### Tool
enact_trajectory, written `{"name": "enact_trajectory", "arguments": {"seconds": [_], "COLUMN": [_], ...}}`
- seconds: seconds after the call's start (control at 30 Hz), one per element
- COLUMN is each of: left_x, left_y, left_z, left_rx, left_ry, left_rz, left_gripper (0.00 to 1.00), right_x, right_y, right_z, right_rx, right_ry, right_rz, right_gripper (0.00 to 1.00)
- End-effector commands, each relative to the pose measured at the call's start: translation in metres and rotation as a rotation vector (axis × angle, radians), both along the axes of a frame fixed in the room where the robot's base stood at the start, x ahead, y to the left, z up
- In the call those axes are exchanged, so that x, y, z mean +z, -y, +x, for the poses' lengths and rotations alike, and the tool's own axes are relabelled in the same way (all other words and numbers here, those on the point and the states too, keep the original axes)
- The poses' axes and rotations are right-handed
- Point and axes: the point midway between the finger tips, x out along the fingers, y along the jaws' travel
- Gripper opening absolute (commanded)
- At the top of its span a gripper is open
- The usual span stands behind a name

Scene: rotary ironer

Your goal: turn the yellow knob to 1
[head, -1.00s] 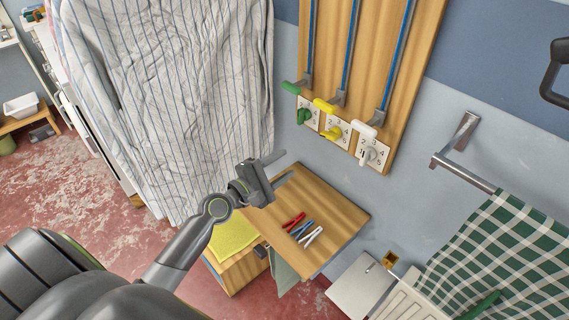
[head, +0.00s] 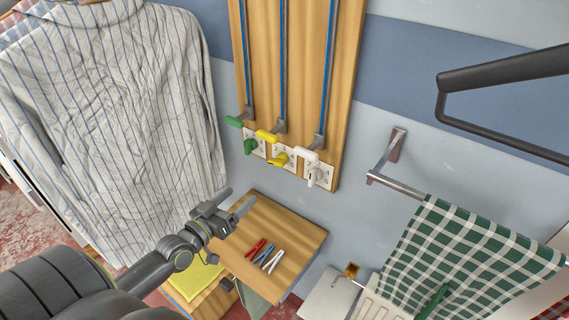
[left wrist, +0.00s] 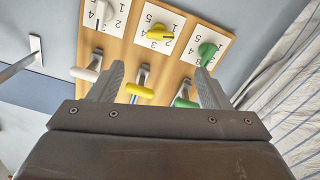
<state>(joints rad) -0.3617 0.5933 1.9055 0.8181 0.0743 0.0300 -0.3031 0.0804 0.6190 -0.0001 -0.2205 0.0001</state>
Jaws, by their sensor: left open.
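The yellow knob (head: 279,159) sits on the middle numbered plate at the bottom of a wooden wall board, between a green knob (head: 251,146) and a white knob (head: 317,174). In the left wrist view the yellow knob (left wrist: 175,32) shows ahead, past my fingers, with digits on its plate partly covered. A yellow lever handle (head: 267,136) is just above it. My left gripper (head: 236,201) is open and empty, below and left of the knobs, apart from them. My right gripper is not in view.
The board (head: 343,90) also carries a green handle (head: 234,122) and a white handle (head: 306,154) on blue rails. A small wooden table (head: 300,233) with coloured pegs stands below. A striped shirt (head: 110,120) hangs left; a checked cloth (head: 470,250) hangs right.

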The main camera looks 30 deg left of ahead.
Motion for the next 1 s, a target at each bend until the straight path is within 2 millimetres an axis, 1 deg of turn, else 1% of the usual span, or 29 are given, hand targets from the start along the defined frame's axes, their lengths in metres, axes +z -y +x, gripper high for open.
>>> {"name": "enact_trajectory", "arguments": {"seconds": [0.17,0.7,0.9,1.0], "left_x": [0.001,-0.001,-0.001,-0.001], "left_y": [0.003,0.010,0.012,0.013], "left_z": [0.026,0.124,0.153,0.161], "left_rx": [0.000,0.001,0.000,0.000], "left_ry": [0.004,0.001,-0.001,-0.001], "left_rz": [-0.005,-0.009,-0.008,-0.009], "left_gripper": [0.71,0.71,0.71,0.71], "right_x": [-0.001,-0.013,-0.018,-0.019], "right_y": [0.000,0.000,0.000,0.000], "right_z": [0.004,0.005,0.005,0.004], "right_rx": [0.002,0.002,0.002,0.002], "right_ry": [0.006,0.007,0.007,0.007], "right_rz": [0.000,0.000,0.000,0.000], "right_gripper": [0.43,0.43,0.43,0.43]}}
